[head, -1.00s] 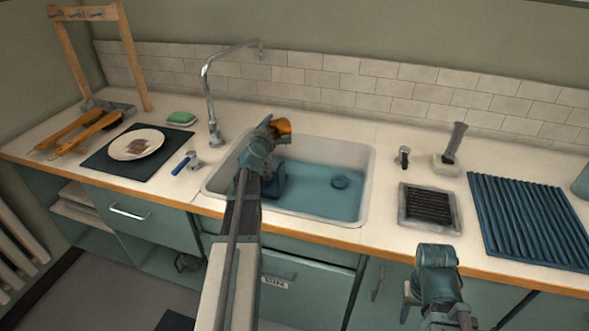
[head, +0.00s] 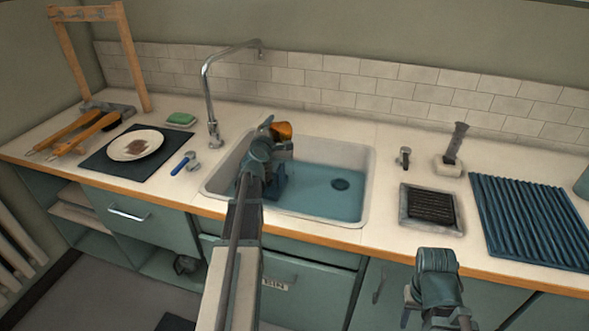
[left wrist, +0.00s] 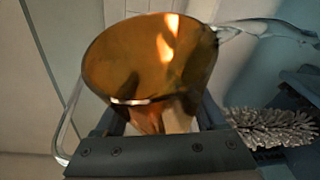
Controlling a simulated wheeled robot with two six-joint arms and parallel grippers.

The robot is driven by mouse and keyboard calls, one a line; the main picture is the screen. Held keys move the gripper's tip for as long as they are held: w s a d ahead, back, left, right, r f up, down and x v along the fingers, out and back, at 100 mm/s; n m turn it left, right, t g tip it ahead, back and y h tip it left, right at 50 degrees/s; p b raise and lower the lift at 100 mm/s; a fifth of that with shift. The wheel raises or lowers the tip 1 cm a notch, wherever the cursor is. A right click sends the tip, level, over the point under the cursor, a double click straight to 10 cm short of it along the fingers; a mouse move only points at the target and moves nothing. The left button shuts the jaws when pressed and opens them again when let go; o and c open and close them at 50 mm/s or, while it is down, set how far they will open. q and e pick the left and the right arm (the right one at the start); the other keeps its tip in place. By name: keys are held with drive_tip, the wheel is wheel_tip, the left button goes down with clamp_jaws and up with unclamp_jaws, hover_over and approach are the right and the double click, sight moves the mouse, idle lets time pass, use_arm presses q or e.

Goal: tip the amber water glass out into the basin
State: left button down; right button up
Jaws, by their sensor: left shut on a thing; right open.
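The amber water glass (head: 283,130) is held in my left gripper (head: 272,139) above the left part of the basin (head: 368,165). In the head view it is small, partly hidden by the gripper, and looks tilted over to the right. In the left wrist view the amber glass (left wrist: 150,55) fills the space between the jaws. I cannot tell how much water is in it. My right gripper (head: 409,300) is open and empty in front of the counter, right of the basin.
A tall tap (head: 207,85) stands behind the basin's left corner. A plate (head: 135,145) on a dark mat and a blue-handled tool (head: 183,163) lie to the left.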

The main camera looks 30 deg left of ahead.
use_arm(q)
drive_tip(key=shift+d+f+m, duration=0.1)
drive_tip(key=shift+d+m, duration=0.1)
drive_tip(key=shift+m, duration=0.1)
drive_tip(key=shift+a+f+m+b, duration=0.15)
drive_tip(key=shift+m+b, duration=0.35)
drive_tip(key=shift+b, duration=0.3)
drive_tip(key=shift+f+m+t+y+b, duration=0.1)
drive_tip(key=shift+m+t+y+b, duration=0.2)
drive_tip(key=shift+m+t+b, duration=0.3)
idle(0.6)
drive_tip(key=shift+d+r+m, duration=0.3)
drive_tip(key=shift+r+m, duration=0.05)
drive_tip(key=shift+m, duration=0.15)
drive_tip(key=shift+d+r+m, duration=0.15)
drive_tip(key=shift+r+m, duration=0.05)
drive_tip(key=shift+m, duration=0.2)
drive_tip(key=shift+d+f+t+b, duration=0.15)
drive_tip(key=shift+f+t+b, duration=0.15)
drive_tip(key=shift+b, duration=0.35)
drive_tip(key=shift+r+p, duration=0.35)
drive_tip(key=shift+p, duration=0.1)
drive_tip(key=shift+a, duration=0.2)
drive_tip(key=shift+a+f+n+g, duration=0.2)
drive_tip(key=shift+f+n+g, duration=0.2)
drive_tip(key=shift+f+n, duration=0.25)
